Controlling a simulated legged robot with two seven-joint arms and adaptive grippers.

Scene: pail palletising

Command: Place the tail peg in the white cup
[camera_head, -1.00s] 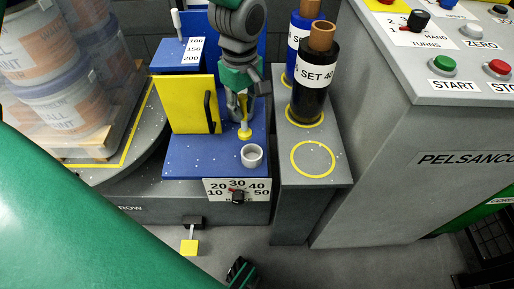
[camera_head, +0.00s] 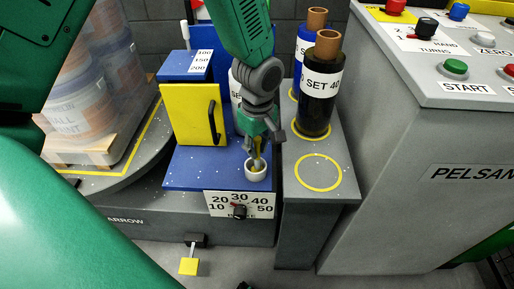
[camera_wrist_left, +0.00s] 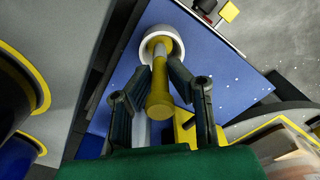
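The white cup (camera_head: 257,173) stands near the front right corner of the blue deck (camera_head: 200,172). It also shows in the left wrist view (camera_wrist_left: 174,39), at the top. My left gripper (camera_head: 256,155) is directly above the cup, pointing down. Its fingers close in on both sides of the yellow tail peg (camera_wrist_left: 160,95) and appear shut on it. The peg's pale lower part reaches into the cup's mouth in the left wrist view. Whether it touches the cup's bottom is hidden. My right gripper is not in view.
A yellow panel (camera_head: 190,122) with a black handle stands left of the gripper. A black roll (camera_head: 318,100) stands on the grey shelf (camera_head: 318,205) to the right, behind an empty yellow ring. A control console (camera_head: 420,130) is farther right. Wrapped pails (camera_head: 85,100) stand at left.

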